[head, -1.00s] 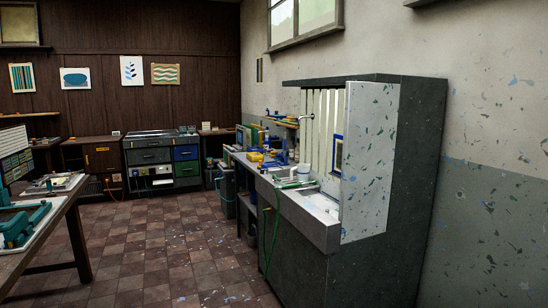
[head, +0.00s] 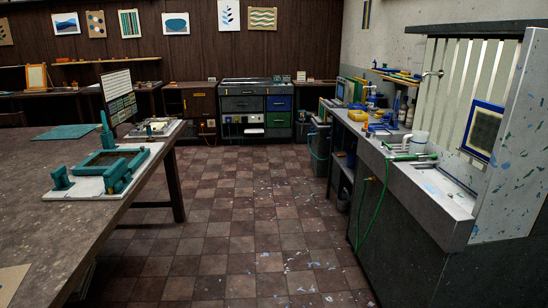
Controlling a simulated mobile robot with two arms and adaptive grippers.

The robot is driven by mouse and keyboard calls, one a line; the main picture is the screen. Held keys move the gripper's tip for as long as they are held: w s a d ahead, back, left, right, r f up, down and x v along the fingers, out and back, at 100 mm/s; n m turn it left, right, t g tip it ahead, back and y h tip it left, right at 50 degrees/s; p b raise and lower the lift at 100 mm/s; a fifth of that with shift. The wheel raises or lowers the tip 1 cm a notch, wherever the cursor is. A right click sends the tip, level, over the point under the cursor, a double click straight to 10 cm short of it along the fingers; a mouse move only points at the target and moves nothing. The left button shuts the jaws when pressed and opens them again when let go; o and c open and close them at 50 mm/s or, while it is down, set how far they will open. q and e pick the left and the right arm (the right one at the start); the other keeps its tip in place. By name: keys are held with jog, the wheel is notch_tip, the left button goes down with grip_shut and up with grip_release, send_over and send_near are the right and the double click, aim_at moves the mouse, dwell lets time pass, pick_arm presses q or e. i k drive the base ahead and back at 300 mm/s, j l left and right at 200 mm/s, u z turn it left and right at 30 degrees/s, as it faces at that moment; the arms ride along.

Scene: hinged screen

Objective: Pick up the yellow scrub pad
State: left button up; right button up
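I cannot make out the yellow scrub pad for certain. A small yellow-orange item (head: 357,115) lies on the counter (head: 350,124) beyond the sink, among blue things, and is too small to identify. Neither of my grippers is in view.
A wooden work table (head: 60,215) fills the left, with a teal printing press (head: 112,166) on it. A green hose (head: 364,215) hangs down the sink front. Cabinets (head: 255,112) line the back wall. The tiled floor (head: 240,210) between is clear apart from small flecks.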

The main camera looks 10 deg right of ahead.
aim_at(379, 115)
jog(key=i+j, duration=0.1)
jog(key=i, duration=3.5)
jog(key=i+j+z, duration=0.1)
jog(key=i+z, duration=0.35)
jog(key=i+j+z, duration=0.2)
jog(key=i+z, duration=0.25)
jog(key=i+j+z, duration=0.6)
jog(key=j+z, duration=0.25)
jog(key=l, duration=0.1)
